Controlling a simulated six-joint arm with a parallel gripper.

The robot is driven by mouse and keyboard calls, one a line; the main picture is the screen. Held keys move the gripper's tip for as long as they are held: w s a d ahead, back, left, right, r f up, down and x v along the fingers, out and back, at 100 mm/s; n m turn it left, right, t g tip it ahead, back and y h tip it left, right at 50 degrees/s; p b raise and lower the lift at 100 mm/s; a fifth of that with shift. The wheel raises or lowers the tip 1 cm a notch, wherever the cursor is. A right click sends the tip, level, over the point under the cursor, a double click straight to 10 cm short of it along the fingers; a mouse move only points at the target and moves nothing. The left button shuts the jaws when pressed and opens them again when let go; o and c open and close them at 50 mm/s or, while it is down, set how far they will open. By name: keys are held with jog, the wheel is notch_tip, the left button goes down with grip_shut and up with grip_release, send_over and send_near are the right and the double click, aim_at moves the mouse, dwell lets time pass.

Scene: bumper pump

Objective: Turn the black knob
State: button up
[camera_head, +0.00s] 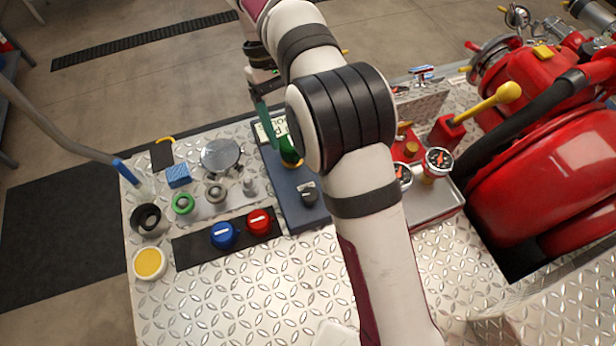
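One green finger shows, pointing down, and a green and yellow part (290,153) shows beside my arm. My arm hides much of the gripper, so I cannot tell whether it is open or shut.
Blue (223,235) and red (259,222) knobs stand on a black strip left of the panel. A black round cup (147,217) and a yellow button (150,263) are further left. Gauges (438,161) and red machinery (540,170) stand on the right.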

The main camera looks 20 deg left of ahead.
aim_at(310, 194)
jog(key=x, duration=1.5)
jog(key=shift+s+d+f, duration=0.1)
jog(key=shift+d+f, duration=0.1)
jog(key=shift+f, duration=0.05)
jog(key=shift+c, duration=0.3)
grip_shut()
